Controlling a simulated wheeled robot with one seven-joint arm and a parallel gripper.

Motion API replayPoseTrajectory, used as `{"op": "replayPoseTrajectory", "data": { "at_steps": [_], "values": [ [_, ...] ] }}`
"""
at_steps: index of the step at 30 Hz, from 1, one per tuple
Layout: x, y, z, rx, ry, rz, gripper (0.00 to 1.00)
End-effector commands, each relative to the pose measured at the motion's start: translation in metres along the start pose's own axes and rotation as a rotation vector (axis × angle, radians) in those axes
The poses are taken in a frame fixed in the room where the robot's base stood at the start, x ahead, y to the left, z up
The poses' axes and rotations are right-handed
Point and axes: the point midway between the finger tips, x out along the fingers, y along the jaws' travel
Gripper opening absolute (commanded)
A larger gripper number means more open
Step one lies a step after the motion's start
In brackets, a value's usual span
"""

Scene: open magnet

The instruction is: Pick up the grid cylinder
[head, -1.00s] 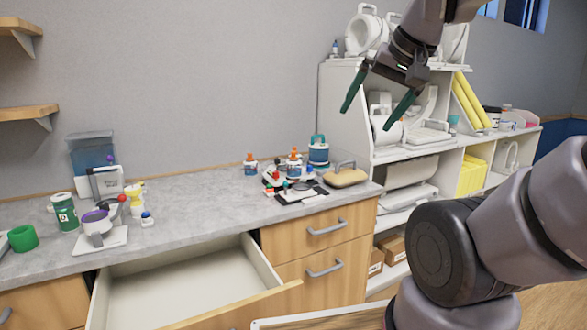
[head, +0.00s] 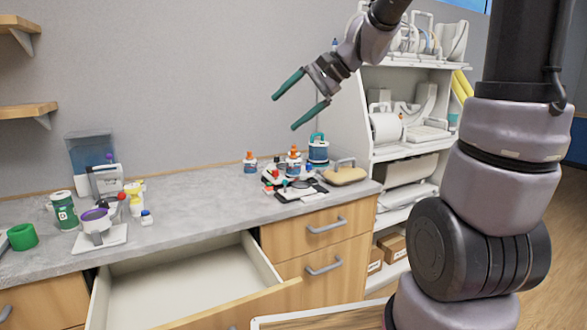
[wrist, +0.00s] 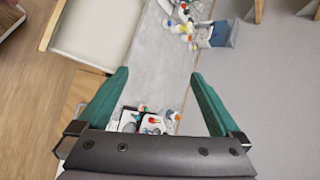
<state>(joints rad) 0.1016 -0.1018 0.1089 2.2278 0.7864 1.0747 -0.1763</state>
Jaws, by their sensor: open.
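I cannot tell for sure which object is the grid cylinder. Cylindrical things on the counter are a green one (head: 22,237) at the far left, a green-and-white can (head: 63,210) beside it, and a blue-and-white one with a teal handle (head: 318,150) at the back right. My gripper (head: 285,113) is open and empty, high above the counter and well apart from these. In the wrist view its teal fingers (wrist: 160,73) are spread over the bare countertop.
The grey counter (head: 190,195) is clear in its middle. An open drawer (head: 190,280) juts out below. A cluster of small bottles and parts on a black-and-white board (head: 300,190) is at the right. A white shelf unit (head: 345,110) stands beyond.

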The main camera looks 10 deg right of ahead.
Motion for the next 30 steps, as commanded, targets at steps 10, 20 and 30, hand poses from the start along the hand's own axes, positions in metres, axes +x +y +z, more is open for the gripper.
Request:
{"op": "replayPoseTrajectory", "data": {
  "at_steps": [10,20,30],
  "values": [
    [0.090,-0.061,-0.110,0.455,-0.199,-0.335,1.00],
    [0.163,-0.052,-0.265,0.916,-0.238,-0.717,1.00],
    [0.216,0.040,-0.406,1.314,-0.120,-1.061,1.00]
  ]
}}
